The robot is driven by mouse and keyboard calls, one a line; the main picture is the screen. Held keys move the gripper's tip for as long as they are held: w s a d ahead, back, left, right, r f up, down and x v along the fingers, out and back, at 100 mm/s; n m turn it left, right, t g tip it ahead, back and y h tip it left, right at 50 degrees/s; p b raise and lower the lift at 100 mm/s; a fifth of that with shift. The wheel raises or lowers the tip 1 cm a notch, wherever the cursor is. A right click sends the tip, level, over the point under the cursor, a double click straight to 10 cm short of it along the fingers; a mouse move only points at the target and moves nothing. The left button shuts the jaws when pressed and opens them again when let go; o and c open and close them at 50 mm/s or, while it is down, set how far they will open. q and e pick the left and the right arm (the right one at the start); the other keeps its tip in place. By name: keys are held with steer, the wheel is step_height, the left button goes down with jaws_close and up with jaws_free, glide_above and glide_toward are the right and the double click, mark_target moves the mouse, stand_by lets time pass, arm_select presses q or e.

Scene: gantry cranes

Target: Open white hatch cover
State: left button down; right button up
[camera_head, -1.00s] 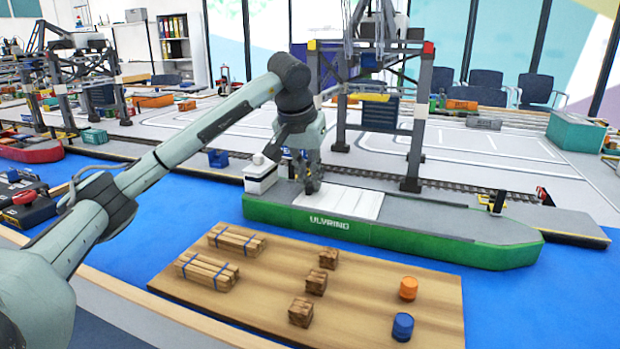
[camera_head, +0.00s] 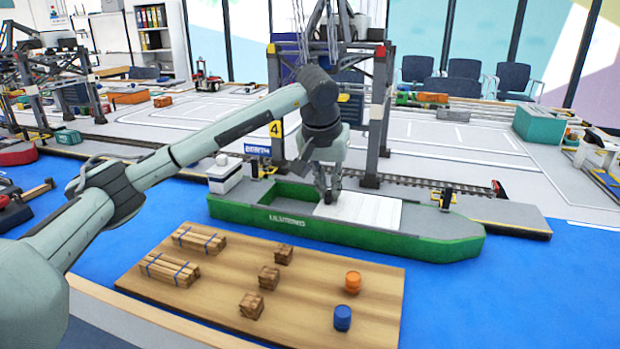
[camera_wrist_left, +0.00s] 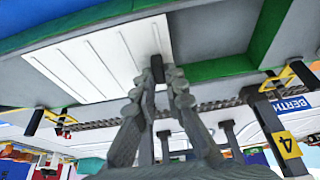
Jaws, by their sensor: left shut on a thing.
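The white hatch cover (camera_head: 365,210) lies on the green ship (camera_head: 390,243) in the head view. To its left, between the cover and the white deckhouse (camera_head: 224,177), the hold (camera_head: 278,195) stands partly open with green inner walls. My left gripper (camera_head: 330,194) points down at the cover's left end. In the left wrist view, the gripper (camera_wrist_left: 158,80) is shut on a small dark handle (camera_wrist_left: 157,66) at the edge of the ribbed white cover (camera_wrist_left: 100,60). The fingers partly hide the handle. My right gripper is in neither view.
A wooden board (camera_head: 215,295) in front of the ship carries timber bundles (camera_head: 171,270), crates (camera_head: 269,277), an orange barrel (camera_head: 352,282) and a blue barrel (camera_head: 342,318). A gantry crane (camera_head: 377,110) stands close behind my left gripper. Blue water surface (camera_head: 520,290) is clear at right.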

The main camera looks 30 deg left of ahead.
arm_select(q)
steer(key=shift+w+d, duration=0.2)
steer(key=shift+d, duration=0.4)
steer(key=shift+w+d, duration=0.15)
steer(key=shift+d, duration=0.4)
steer(key=c, duration=1.6)
jaws_free()
steer(key=shift+o, duration=0.2)
steer(key=v, duration=1.2)
steer(key=shift+s, duration=0.15)
steer(key=shift+f, duration=0.1)
